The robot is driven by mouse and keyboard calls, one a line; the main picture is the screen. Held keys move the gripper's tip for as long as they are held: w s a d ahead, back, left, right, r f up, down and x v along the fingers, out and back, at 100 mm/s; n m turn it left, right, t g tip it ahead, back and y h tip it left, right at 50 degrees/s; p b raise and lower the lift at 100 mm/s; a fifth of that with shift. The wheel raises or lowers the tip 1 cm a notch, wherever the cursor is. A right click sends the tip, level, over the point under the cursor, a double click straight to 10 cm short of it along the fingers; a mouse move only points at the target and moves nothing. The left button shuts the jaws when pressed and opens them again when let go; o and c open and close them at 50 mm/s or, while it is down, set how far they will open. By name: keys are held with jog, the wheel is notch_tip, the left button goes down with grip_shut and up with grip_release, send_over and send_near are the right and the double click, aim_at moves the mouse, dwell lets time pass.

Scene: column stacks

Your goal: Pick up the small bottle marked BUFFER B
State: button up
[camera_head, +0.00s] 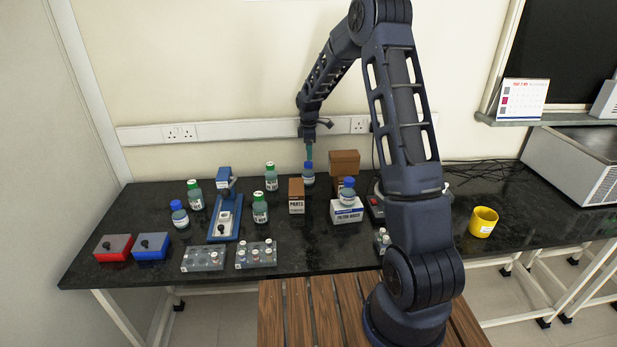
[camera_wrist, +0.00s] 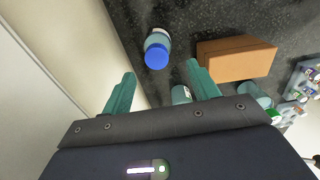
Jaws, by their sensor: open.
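My gripper (camera_head: 308,152) (camera_wrist: 160,72) is open and empty, pointing down just above a small blue-capped bottle (camera_head: 308,174) at the back of the bench. In the wrist view this bottle (camera_wrist: 158,44) stands ahead of the gap between the fingertips. Other blue-capped bottles are at the left (camera_head: 179,216) and on top of a white box (camera_head: 347,194). Green-capped bottles stand at the left (camera_head: 194,198), the back (camera_head: 270,180) and the middle (camera_head: 260,211). The labels are too small to read, so I cannot tell which is BUFFER B.
A brown box (camera_head: 344,162) stands right of the bottle under my gripper; a PARTS box (camera_head: 296,200) stands in front. A blue stand (camera_head: 225,222), vial racks (camera_head: 204,259), red (camera_head: 114,254) and blue (camera_head: 151,252) boxes sit left. A yellow mug (camera_head: 482,222) is right.

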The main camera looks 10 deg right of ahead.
aim_at(308, 163)
jog(key=shift+w+f, duration=0.15)
jog(key=shift+f, duration=1.7)
jog(key=shift+w+f, duration=0.15)
jog(key=shift+f, duration=1.7)
grip_shut()
